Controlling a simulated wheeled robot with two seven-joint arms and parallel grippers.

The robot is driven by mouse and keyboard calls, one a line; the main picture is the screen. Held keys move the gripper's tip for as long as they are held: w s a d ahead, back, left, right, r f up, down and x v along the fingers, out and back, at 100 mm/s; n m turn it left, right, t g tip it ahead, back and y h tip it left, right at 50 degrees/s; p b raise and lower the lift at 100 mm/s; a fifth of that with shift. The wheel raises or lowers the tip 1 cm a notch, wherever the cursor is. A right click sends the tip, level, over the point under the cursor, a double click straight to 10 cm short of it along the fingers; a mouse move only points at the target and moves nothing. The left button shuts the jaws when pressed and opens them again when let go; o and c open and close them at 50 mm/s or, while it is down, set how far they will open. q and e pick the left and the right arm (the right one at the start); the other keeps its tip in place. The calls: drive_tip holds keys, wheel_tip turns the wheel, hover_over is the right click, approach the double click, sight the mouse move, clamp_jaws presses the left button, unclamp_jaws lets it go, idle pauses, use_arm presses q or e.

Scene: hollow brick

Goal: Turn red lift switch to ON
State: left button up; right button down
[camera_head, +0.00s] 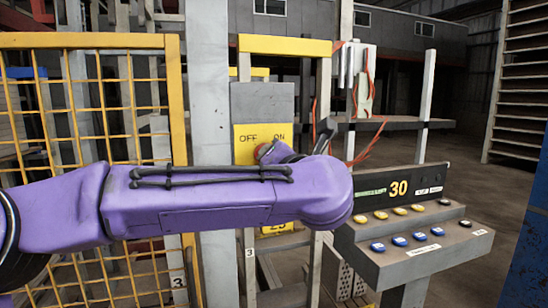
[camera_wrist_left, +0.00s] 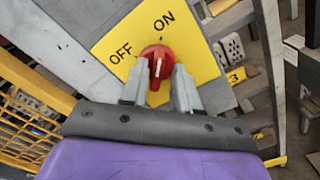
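The red switch (camera_wrist_left: 157,59) sits on a yellow plate (camera_wrist_left: 190,52) lettered OFF on the left and ON on the right. In the wrist view its raised handle with a pale mark runs roughly up and down the picture; I cannot tell which label it points at. My left gripper (camera_wrist_left: 159,84) has its two grey fingers spread on either side of the handle, with a small gap showing. My right gripper is not in view.
The plate is on a grey box (camera_head: 262,103) on a post. A yellow mesh gate (camera_head: 88,41) stands at left. A console (camera_head: 410,240) with yellow and blue buttons and a display reading 30 stands at right. Red cables hang behind.

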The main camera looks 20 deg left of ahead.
use_arm(q)
drive_tip(key=shift+r, duration=0.1)
drive_tip(key=b+v, duration=0.2)
drive_tip(key=v, duration=0.8)
drive_tip(key=shift+s+d+b, duration=0.2)
drive_tip(key=shift+s+b, duration=0.05)
drive_tip(key=shift+b, duration=0.1)
